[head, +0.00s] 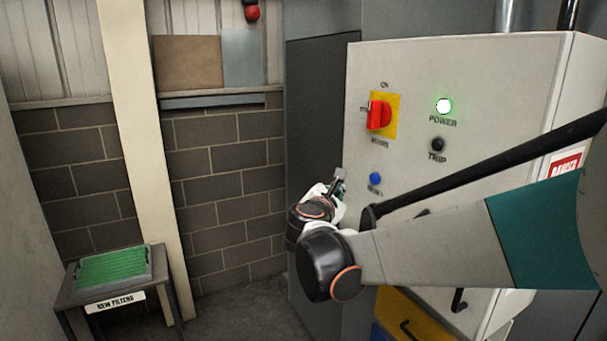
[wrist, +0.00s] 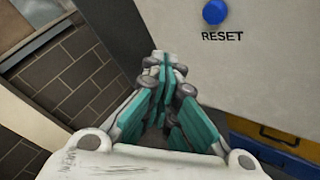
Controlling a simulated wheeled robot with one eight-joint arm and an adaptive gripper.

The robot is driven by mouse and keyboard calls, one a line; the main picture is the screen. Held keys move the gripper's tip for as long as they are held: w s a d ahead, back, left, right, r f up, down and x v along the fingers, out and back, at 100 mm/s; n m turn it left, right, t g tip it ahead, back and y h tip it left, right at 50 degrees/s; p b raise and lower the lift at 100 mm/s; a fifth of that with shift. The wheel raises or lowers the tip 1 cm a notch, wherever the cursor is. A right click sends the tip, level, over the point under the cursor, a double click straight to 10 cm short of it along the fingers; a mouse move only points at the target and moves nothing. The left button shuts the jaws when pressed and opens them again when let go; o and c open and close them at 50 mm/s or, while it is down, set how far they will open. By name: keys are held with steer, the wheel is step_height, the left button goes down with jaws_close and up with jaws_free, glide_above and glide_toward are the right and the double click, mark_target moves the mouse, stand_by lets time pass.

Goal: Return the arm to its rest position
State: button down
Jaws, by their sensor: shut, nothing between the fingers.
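My arm reaches in from the right of the head view, in front of the grey control cabinet (head: 410,90). My gripper (head: 340,174) is in front of the cabinet's left part, just left of the blue reset button (head: 376,178). In the wrist view my gripper (wrist: 165,60) has its fingers together with nothing between them. The reset button (wrist: 214,12) stands above and to the right of the fingertips there, apart from them. The red rotary switch (head: 379,114) sits on a yellow plate, its handle upright. The power lamp (head: 444,106) glows green and the trip lamp (head: 438,144) is dark.
A small table at the lower left carries a green filter (head: 114,268) and a "NEW FILTERS" label (head: 115,302). Yellow (head: 412,322) and blue drawers sit below the cabinet. A brick wall (head: 225,150) stands behind. Floor shows between table and cabinet.

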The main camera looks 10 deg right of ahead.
steer(key=s+d+f+m+g+y+b, duration=0.1)
steer(key=s+d+f+m+g+b, duration=0.15)
steer(key=s+f+m+b, duration=0.6)
steer(key=s+d+f+m+g+y+b, duration=0.1)
steer(key=s+d+f+m+g+b, duration=0.2)
steer(key=s+f+b, duration=0.95)
steer(key=s+a+f+m+y+b, duration=0.1)
steer(key=s+f+m+b, duration=0.3)
steer(key=f, duration=0.5)
steer(key=s+a+f+m+g+y+b, duration=0.1)
steer(key=s+a+f+m+y+b, duration=0.1)
steer(key=f, duration=0.7)
steer(key=s+a+f+m+g+y+b, duration=0.1)
steer(key=s+a+f+m+y+b, duration=0.1)
steer(key=s+f+m+b, duration=0.3)
step_height(320, 180, down, 4)
steer(key=s+b, duration=0.2)
steer(key=b, duration=0.1)
steer(key=shift+a+m, duration=0.25)
steer(key=shift+m, duration=0.1)
steer(key=shift+f, duration=0.1)
